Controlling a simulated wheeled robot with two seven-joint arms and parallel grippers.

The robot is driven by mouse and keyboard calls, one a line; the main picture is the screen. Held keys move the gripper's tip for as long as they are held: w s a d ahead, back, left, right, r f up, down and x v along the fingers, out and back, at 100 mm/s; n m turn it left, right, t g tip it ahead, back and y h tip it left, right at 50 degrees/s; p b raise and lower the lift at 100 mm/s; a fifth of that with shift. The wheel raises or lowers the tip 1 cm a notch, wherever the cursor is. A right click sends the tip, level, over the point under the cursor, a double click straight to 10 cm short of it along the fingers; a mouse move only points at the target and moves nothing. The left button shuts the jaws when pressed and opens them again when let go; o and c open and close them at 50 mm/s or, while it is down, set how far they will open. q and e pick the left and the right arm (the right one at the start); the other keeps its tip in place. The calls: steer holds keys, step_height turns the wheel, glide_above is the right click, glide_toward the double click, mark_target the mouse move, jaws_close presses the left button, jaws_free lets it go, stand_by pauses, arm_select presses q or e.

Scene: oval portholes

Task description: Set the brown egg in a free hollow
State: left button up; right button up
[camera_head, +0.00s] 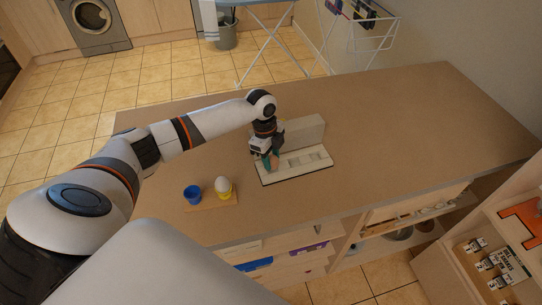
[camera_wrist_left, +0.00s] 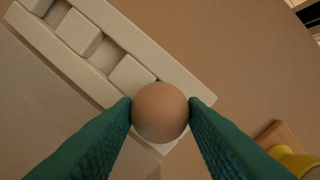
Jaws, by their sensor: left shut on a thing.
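My left gripper (camera_head: 268,160) is shut on the brown egg (camera_wrist_left: 160,112), which sits between the two green fingers in the left wrist view. In the head view the gripper hides most or all of the egg. The cream holder (camera_head: 318,160) lies on the counter with a row of square hollows; it also shows in the left wrist view (camera_wrist_left: 180,75). The egg appears over the holder's near end, covering part of it. Whether the egg touches the holder I cannot tell. The hollows that show beyond the egg look empty. My right gripper is not in view.
A white egg (camera_head: 222,184) stands in a yellow cup (camera_head: 225,195) beside a blue cup (camera_head: 192,194), both on a small wooden board (camera_head: 212,205). A pale upright block or panel (camera_head: 305,130) rises behind the holder. The brown counter (camera_head: 410,120) is clear to the right.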

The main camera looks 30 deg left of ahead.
mark_target(274, 156)
arm_select(q)
steer(key=shift+f, duration=0.65)
stand_by(0.5)
steer(key=o, duration=0.7)
steer(key=shift+o, duration=0.7)
steer(key=o, duration=0.3)
step_height(274, 156, up, 7)
steer(key=p, duration=0.6)
steer(key=shift+p, duration=0.4)
